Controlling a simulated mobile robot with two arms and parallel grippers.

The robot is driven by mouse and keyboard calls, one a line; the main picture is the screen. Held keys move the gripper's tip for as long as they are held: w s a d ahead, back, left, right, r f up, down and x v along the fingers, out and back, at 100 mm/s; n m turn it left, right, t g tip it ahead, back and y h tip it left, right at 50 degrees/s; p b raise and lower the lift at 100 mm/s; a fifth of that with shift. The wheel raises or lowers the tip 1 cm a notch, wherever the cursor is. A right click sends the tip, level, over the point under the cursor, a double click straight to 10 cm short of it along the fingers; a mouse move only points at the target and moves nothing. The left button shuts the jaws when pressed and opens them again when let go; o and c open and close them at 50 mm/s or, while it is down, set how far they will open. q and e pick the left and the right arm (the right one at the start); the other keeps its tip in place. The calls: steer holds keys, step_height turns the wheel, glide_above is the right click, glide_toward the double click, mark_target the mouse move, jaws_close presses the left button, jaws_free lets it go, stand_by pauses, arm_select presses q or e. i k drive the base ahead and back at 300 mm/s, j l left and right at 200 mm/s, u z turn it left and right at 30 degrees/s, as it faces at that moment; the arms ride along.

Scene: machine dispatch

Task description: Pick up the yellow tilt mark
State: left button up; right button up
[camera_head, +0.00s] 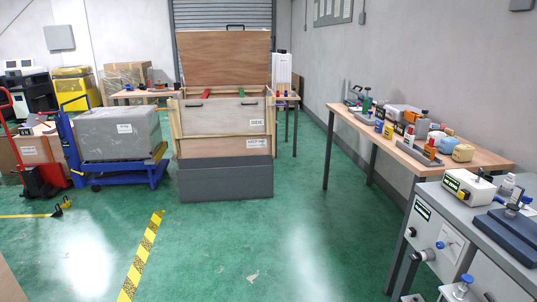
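I cannot tell for certain which item is the yellow tilt mark. Several small yellow or partly yellow items lie on the wooden-topped table (490,160) at the right. One is a small upright yellow item (388,130) near the table's front edge. A rounder tan-yellow item (463,153) sits at the table's near end. They are too small to read. Neither of my grippers is in view.
A grey bench (436,212) with valves stands at the near right. An open wooden crate (222,143) is at the centre back. A blue cart (125,172) carries a grey box (112,134) at left. The green floor between is largely clear, with yellow-black tape (140,258).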

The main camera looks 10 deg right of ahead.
mark_target(388, 130)
steer(key=i+z, duration=0.1)
steer(key=i, duration=0.55)
steer(key=i+z, duration=0.1)
steer(key=i, duration=0.5)
steer(key=i+j+z, duration=0.1)
steer(key=i, duration=0.55)
steer(key=i+j+z, duration=0.1)
steer(key=i, duration=0.5)
steer(key=i+z, duration=0.45)
steer(key=i+j+z, duration=0.15)
steer(key=i+z, duration=0.25)
steer(key=i+j+z, duration=0.3)
steer(key=i+z, duration=0.15)
steer(key=i+j+z, duration=0.4)
steer(key=k+j, duration=0.05)
